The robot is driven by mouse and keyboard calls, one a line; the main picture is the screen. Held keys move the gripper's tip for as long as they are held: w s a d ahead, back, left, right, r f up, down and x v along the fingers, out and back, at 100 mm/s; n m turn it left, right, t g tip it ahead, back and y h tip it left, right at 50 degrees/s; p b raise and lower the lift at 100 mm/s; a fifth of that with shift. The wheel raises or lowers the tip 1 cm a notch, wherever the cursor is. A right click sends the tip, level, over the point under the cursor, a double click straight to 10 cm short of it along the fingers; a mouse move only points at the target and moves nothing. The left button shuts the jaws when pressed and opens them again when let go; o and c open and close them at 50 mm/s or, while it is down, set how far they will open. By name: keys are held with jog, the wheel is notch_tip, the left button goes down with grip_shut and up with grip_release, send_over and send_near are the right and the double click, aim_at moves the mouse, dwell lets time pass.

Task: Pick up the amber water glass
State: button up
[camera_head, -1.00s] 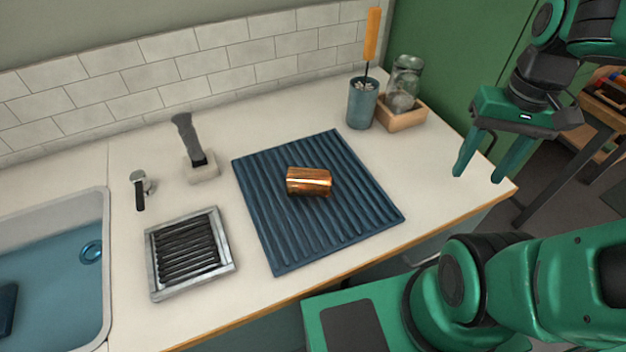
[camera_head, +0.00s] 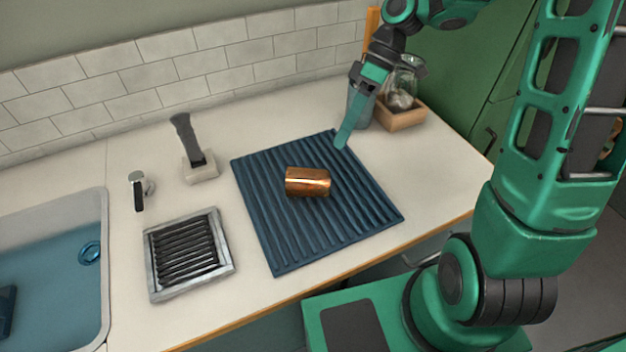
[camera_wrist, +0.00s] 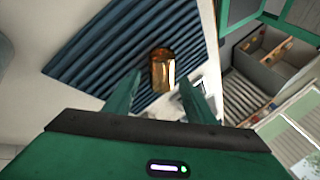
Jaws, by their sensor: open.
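The amber water glass (camera_head: 308,182) lies on its side on the dark blue ribbed mat (camera_head: 265,225), near the mat's middle. It also shows in the wrist view (camera_wrist: 162,69), ahead of and between my two fingers. My gripper (camera_head: 342,140) is above the far right edge of the mat, up and to the right of the glass and apart from it. In the wrist view my gripper (camera_wrist: 160,88) is open, with nothing between its fingers. In the head view the fingers overlap, so only one shows clearly.
A blue cup (camera_head: 360,103) with an orange-handled brush and a wooden box (camera_head: 403,116) holding a glass jar stand behind my gripper. A grey rack (camera_head: 188,254), a tap (camera_head: 138,190), a brush in a holder (camera_head: 200,168) and a sink (camera_head: 60,265) are left of the mat.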

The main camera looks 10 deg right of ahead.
aim_at(317, 171)
jog(key=shift+n+y, duration=0.3)
jog(key=shift+n, duration=0.2)
jog(key=shift+a+r+x, duration=0.1)
jog(key=shift+a+x, duration=0.05)
jog(key=shift+x, duration=1.75)
jog(key=shift+a+r+x, duration=0.1)
jog(key=shift+a+x, duration=0.05)
jog(key=shift+x, duration=1.8)
jog(key=shift+a+r+x, duration=0.1)
jog(key=shift+a+x, duration=0.05)
jog(key=shift+x, duration=1.75)
jog(key=shift+w, duration=0.2)
jog(key=c, duration=1)
jog(key=shift+r, duration=0.1)
